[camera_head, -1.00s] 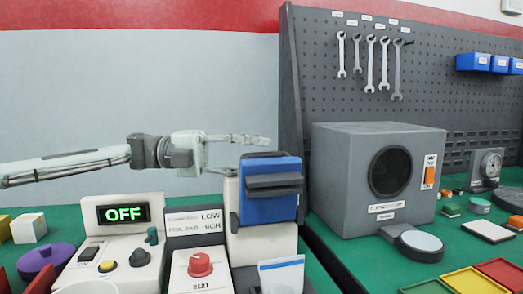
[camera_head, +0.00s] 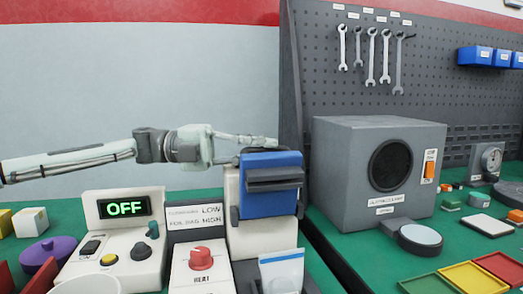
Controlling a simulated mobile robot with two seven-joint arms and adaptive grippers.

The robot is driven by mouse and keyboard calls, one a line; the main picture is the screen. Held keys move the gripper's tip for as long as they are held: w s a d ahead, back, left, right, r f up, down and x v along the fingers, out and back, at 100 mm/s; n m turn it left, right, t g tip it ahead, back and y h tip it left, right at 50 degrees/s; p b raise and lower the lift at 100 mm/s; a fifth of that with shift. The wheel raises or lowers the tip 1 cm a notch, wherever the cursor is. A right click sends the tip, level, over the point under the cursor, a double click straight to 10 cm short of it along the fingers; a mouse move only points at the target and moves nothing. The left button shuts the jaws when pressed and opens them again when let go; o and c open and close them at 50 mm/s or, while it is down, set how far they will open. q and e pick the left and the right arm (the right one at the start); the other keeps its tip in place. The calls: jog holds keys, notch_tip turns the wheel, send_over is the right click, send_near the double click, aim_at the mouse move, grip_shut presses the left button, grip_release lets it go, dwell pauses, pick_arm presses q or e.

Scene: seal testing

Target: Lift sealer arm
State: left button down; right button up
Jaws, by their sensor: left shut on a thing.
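The heat sealer has a white body (camera_head: 262,238) and a blue sealer arm (camera_head: 268,204) with a grey front bar, in the middle of the head view. The blue arm looks lowered against the body. My left gripper (camera_head: 270,143) reaches in from the left along the arm's top edge. It is shut on the sealer arm's top; the grip point itself is partly hidden. My right gripper is not in view.
A control box with a green OFF display (camera_head: 125,208) and a red HEAT knob (camera_head: 201,257) stand in front. A pouch (camera_head: 282,272) stands before the sealer. A grey speaker-like box (camera_head: 345,180) stands to the right. A purple disc (camera_head: 48,252) lies left.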

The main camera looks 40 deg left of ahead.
pick_arm(q)
jog(key=shift+w+a+f, duration=0.2)
jog(key=shift+w+a, duration=0.3)
jog(key=shift+a, duration=0.05)
jog(key=c, duration=1.6)
grip_release()
jog(key=shift+o, duration=0.2)
jog(key=shift+s+d+f, duration=0.1)
jog(key=shift+f, duration=0.05)
